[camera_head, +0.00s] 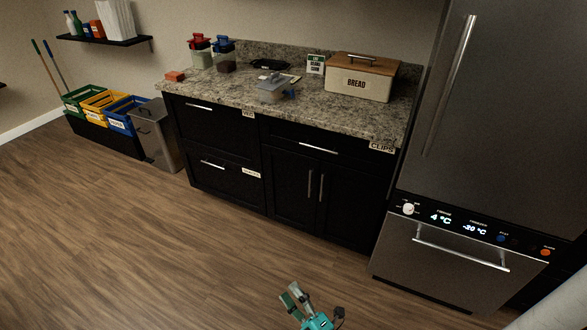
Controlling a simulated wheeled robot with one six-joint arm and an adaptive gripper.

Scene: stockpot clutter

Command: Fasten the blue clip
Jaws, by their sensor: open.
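A clear lidded box (271,91) stands near the front edge of the granite counter, with a small blue part (290,94) at its right side that may be the blue clip. Further back, a jar with a blue top (223,57) stands beside a jar with a red top (200,52). Whether any blue clip is fastened is too small to tell. My gripper (292,293) is low at the bottom of the view, over the floor, open and empty, far from the counter.
A bread box (359,78) and small sign (316,64) stand on the counter (330,112). A red block (175,76) lies at its left end. Dark cabinets, including a drawer labelled CLIPS (382,147), are below. The fridge (490,120) stands right. Open floor lies in front.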

